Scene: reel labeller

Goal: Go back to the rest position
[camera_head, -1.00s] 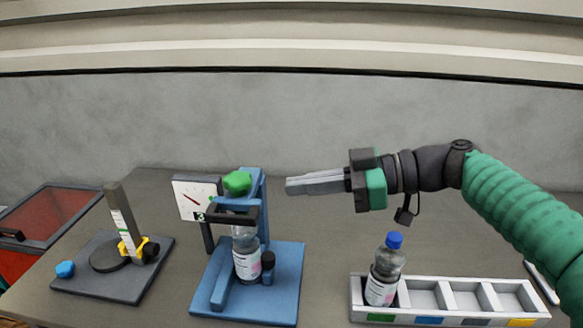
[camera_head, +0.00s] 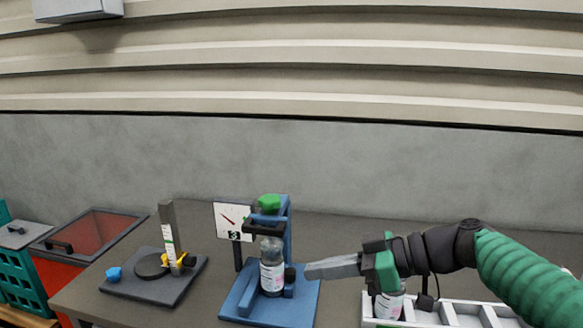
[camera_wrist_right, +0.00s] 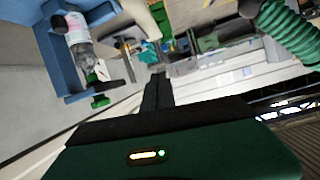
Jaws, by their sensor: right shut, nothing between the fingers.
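My right gripper (camera_head: 333,268) is shut and empty in the head view, its fingers pointing left just right of the blue stand. In the right wrist view its closed fingers (camera_wrist_right: 157,92) point away from the camera. The blue stand (camera_head: 300,300) holds a clear labelled bottle (camera_head: 271,268) upright, with a green knob (camera_head: 268,202) on top and a dark arm above the bottle. The stand also shows in the right wrist view (camera_wrist_right: 62,55), with the bottle (camera_wrist_right: 78,35) in it. My left gripper is not in view.
A dark plate (camera_head: 165,290) with a post (camera_head: 168,225) and a blue knob (camera_head: 114,274) lies left. A white compartment tray (camera_head: 460,312) is front right, a second bottle (camera_head: 390,303) in it partly hidden by my gripper. A red bin (camera_head: 90,240) stands far left.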

